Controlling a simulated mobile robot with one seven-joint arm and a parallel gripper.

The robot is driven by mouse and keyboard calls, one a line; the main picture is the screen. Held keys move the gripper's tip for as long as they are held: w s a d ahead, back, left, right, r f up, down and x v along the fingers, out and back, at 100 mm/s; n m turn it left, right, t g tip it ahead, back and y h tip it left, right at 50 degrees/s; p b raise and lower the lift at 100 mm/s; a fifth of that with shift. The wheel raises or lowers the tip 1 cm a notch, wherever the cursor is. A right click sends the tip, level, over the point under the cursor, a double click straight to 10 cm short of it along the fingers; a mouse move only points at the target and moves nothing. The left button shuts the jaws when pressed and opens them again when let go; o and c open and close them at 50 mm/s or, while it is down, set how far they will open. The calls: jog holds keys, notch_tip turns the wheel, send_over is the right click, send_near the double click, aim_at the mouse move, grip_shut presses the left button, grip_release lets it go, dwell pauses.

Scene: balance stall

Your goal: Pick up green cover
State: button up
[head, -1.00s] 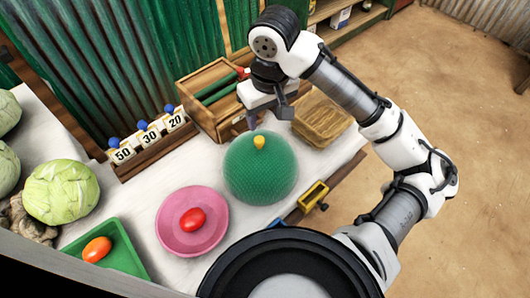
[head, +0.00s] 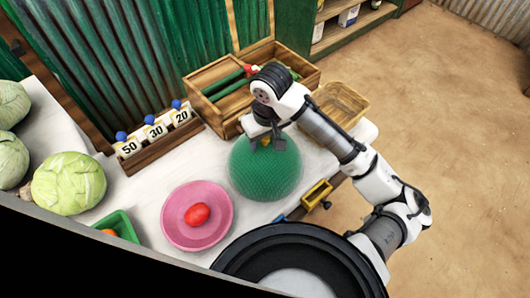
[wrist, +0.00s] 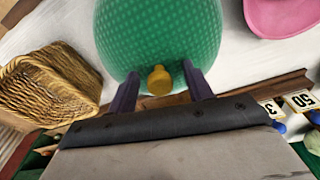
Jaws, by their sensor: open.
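The green cover (head: 265,172) is a domed, mesh-textured cover with a small yellow knob on top. It stands on the white table. In the wrist view the cover (wrist: 158,35) fills the upper middle, with its yellow knob (wrist: 160,80) toward me. My gripper (head: 265,143) is just above the top of the cover. In the wrist view my gripper (wrist: 160,88) is open, with one dark finger on each side of the knob and a gap visible on both sides. What lies under the cover is hidden.
A pink plate (head: 170,228) holding a red tomato (head: 197,215) stands left of the cover. A wooden rack with number cards (head: 155,131), a wooden crate (head: 205,105) and a wicker basket (head: 352,98) stand behind.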

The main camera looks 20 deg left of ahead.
jog(key=shift+c, duration=0.2)
grip_shut()
jog(key=shift+a+r, duration=0.1)
dwell(0.5)
